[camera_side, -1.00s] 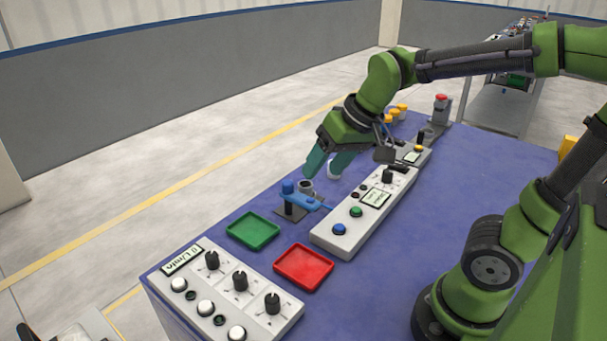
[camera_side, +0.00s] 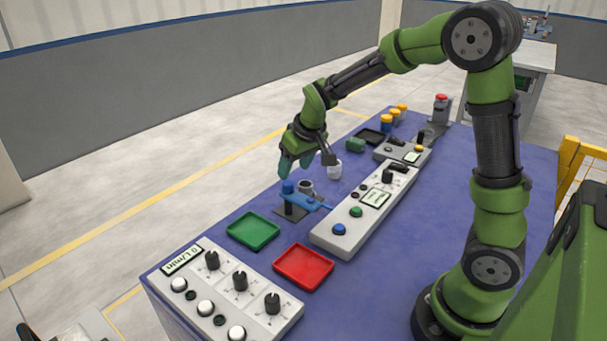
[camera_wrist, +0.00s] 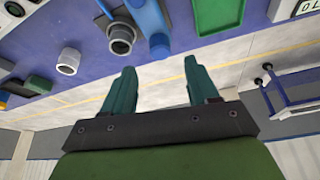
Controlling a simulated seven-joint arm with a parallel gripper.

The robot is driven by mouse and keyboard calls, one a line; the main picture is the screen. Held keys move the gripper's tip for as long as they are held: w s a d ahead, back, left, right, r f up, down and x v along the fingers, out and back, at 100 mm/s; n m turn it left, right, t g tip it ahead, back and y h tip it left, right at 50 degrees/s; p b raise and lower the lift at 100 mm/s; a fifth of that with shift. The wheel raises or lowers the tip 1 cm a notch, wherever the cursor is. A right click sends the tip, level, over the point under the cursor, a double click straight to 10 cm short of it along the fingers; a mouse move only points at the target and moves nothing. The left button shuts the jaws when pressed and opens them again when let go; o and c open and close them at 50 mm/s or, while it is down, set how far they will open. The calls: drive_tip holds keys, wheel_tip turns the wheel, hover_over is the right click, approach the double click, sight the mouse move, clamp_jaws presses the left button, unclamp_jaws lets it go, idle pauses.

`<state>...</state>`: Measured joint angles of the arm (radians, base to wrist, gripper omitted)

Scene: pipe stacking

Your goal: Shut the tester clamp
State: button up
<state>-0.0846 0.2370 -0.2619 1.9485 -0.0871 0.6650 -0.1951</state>
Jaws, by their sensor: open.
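The tester clamp (camera_side: 306,201) is a blue lever-like part with an upright blue knob (camera_side: 288,187), standing on a dark base at the table's left edge. A grey ring-shaped pipe piece (camera_side: 306,187) sits right beside it. In the wrist view the blue clamp (camera_wrist: 146,14) is at the top, with the grey piece (camera_wrist: 121,39) to its left. My gripper (camera_side: 295,165) is above and just beyond the clamp, apart from it. In the wrist view its teal fingers (camera_wrist: 159,68) are spread wide with nothing between them. Whether the clamp is open or shut I cannot tell.
A white cup-like piece (camera_side: 334,170) stands behind the clamp. A button panel (camera_side: 350,228) lies to its right. Green (camera_side: 253,231) and red (camera_side: 303,267) trays are in front. A green piece (camera_side: 355,145) and yellow-topped parts (camera_side: 390,120) are farther back.

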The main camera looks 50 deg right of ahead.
sight(288, 183)
drive_tip(key=x, duration=0.6)
drive_tip(key=shift+w+f, duration=0.15)
drive_tip(key=shift+f, duration=0.15)
clamp_jaws()
